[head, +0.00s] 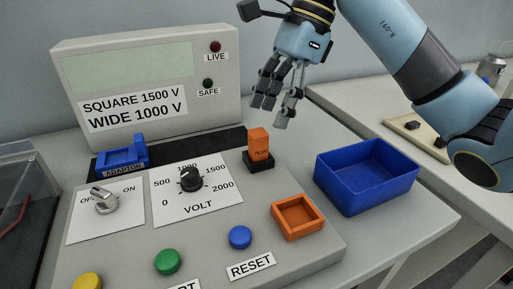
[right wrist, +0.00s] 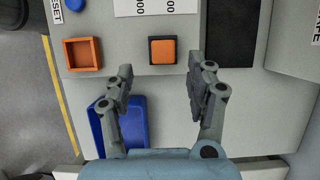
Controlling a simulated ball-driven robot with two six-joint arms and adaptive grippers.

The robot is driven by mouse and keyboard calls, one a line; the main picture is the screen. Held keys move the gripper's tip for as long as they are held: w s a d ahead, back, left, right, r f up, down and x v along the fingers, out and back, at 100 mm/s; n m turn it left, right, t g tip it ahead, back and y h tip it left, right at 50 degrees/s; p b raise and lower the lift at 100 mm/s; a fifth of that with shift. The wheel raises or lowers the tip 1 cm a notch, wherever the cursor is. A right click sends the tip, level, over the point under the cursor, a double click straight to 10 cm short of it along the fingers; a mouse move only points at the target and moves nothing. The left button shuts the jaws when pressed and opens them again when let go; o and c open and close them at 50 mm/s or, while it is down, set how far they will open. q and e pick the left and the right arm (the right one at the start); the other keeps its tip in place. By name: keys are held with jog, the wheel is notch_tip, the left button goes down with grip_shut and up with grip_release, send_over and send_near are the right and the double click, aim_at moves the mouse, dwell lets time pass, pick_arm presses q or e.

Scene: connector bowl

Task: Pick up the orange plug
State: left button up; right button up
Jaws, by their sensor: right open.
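The orange plug (head: 258,144) stands upright in a black base (head: 258,165) on the grey panel, between the volt dial card and the blue bin. In the right wrist view the plug (right wrist: 163,50) shows from above, just beyond and between the fingertips. My right gripper (head: 276,105) is open and empty, above and slightly to the right of the plug in the head view. Its two fingers spread apart in the right wrist view (right wrist: 160,84). It does not touch the plug. My left gripper is not in view.
A blue bin (head: 321,171) stands right of the plug. An open orange square tray (head: 276,228) lies in front. A blue adaptor (head: 142,151) sits at left, beside the volt dial (head: 191,180). A display box (head: 55,60) stands behind. Coloured buttons line the front.

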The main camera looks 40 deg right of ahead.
aim_at(262, 130)
jog(key=x, duration=0.6)
jog(key=shift+w, duration=0.2)
grip_shut()
jog(key=shift+r, duration=0.1)
